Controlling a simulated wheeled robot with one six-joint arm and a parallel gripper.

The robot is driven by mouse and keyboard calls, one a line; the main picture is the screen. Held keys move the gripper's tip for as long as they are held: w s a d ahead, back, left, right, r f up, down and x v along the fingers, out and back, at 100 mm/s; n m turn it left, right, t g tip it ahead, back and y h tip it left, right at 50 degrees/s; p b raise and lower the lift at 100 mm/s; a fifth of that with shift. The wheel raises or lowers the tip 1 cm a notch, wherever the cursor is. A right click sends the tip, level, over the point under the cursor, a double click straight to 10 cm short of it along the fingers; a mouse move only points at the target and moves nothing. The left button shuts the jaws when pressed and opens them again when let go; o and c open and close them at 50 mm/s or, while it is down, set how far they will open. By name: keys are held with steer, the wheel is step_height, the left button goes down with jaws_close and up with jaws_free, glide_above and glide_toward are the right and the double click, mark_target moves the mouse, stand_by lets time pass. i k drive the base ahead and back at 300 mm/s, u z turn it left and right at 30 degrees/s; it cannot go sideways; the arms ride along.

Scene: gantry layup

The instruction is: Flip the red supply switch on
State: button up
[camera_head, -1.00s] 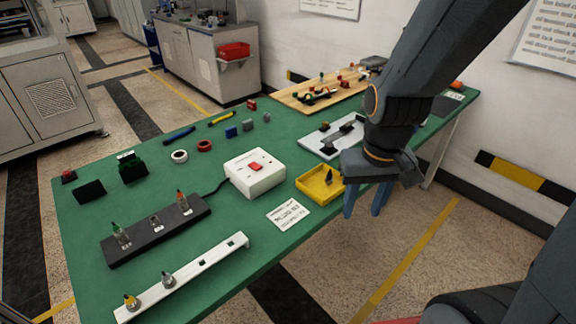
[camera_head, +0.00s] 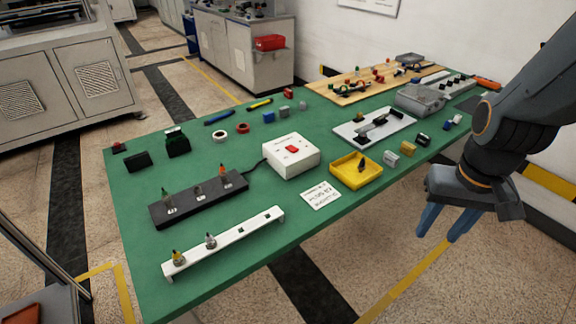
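The red supply switch (camera_head: 292,149) is a small red rocker on top of a white box (camera_head: 290,165) near the middle of the green table. Its on or off position is too small to tell. A dark cable runs from the box to a black strip (camera_head: 165,213) with several small lamp-like parts. My gripper (camera_head: 441,238) hangs off the table's right front edge, well to the right of the white box. Its two blue fingers point down, apart, with nothing between them.
A yellow tray (camera_head: 372,182) holding a dark piece stands right of the white box. A white card (camera_head: 321,195) lies in front. A white rail (camera_head: 222,245) runs along the front left. A grey plate with black parts (camera_head: 352,131) lies behind the tray.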

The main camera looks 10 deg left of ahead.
mark_target(292, 149)
steer(key=k, duration=0.35)
steer(key=u, duration=0.85)
steer(key=i, duration=1)
steer(key=k, duration=0.5)
steer(key=z, duration=0.7)
steer(key=i, duration=0.6)
steer(key=u, duration=0.4)
